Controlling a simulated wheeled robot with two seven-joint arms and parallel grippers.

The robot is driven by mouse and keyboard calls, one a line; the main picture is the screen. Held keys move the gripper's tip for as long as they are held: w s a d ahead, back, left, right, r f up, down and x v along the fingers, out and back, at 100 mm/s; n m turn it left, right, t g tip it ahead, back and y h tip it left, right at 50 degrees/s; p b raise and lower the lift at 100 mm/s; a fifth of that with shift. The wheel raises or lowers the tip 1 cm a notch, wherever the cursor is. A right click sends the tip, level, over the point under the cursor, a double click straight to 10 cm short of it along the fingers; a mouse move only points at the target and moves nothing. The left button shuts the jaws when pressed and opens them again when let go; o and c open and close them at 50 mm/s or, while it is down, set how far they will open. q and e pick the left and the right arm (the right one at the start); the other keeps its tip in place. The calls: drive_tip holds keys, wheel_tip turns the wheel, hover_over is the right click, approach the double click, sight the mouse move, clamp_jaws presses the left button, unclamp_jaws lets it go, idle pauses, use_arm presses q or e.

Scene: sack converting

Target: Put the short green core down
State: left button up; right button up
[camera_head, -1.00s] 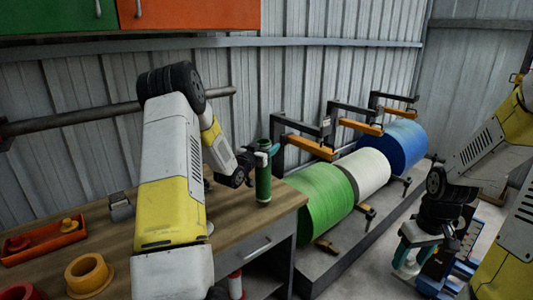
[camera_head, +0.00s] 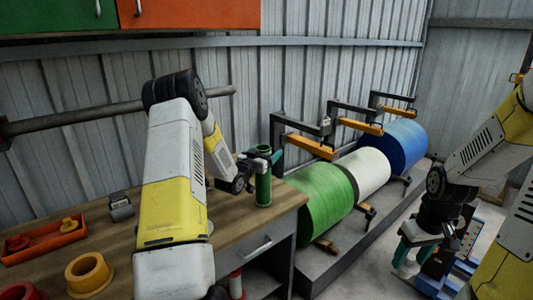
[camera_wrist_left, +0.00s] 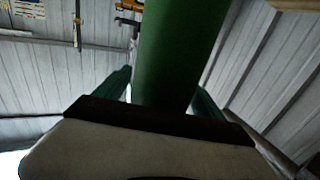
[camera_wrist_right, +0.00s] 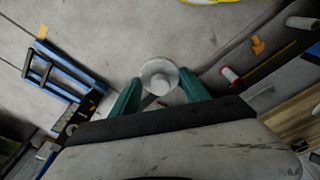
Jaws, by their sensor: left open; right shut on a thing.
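The short green core (camera_head: 263,190) stands upright at the right end of the wooden bench, its foot appearing to rest on the top. My left gripper (camera_head: 264,157) is open around its upper part. In the left wrist view the green core (camera_wrist_left: 178,50) rises between the two green fingers (camera_wrist_left: 160,98), with a gap on the left finger's side; contact on the right side is unclear. My right gripper (camera_head: 420,242) is low at the right, away from the bench, shut on a pale round-ended piece (camera_wrist_right: 159,75), which shows between its fingers in the right wrist view.
On the bench (camera_head: 240,222) are a yellow ring (camera_head: 88,274), an orange tray (camera_head: 42,240) with small parts, and a small grey device (camera_head: 121,207). A blue frame (camera_wrist_right: 62,75) lies on the floor.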

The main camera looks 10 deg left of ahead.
use_arm(q)
drive_tip(key=shift+r, duration=0.2)
drive_tip(key=v, duration=1.2)
drive_tip(key=s+d+r+n+g+y, duration=0.15)
drive_tip(key=s+r+g+y, duration=0.3)
drive_tip(key=s+r, duration=0.5)
drive_tip(key=s+d+r+g, duration=0.1)
drive_tip(key=s+d+g, duration=0.1)
drive_tip(key=s, duration=0.6)
drive_tip(key=s+d+r+g+h, duration=0.1)
drive_tip(key=s+d+r+g, duration=0.1)
drive_tip(key=s, duration=0.6)
drive_tip(key=s+d+r+n+g, duration=0.1)
drive_tip(key=s+d, duration=0.3)
drive_tip(key=s, duration=0.5)
drive_tip(key=shift+r+g+h, duration=0.35)
drive_tip(key=shift+g, duration=0.5)
use_arm(e)
drive_tip(key=w+a+f+m, duration=0.3)
drive_tip(key=w+a+f, duration=0.1)
drive_tip(key=w+a, duration=0.4)
drive_tip(key=shift+a+m, duration=0.4)
drive_tip(key=shift+a, duration=0.4)
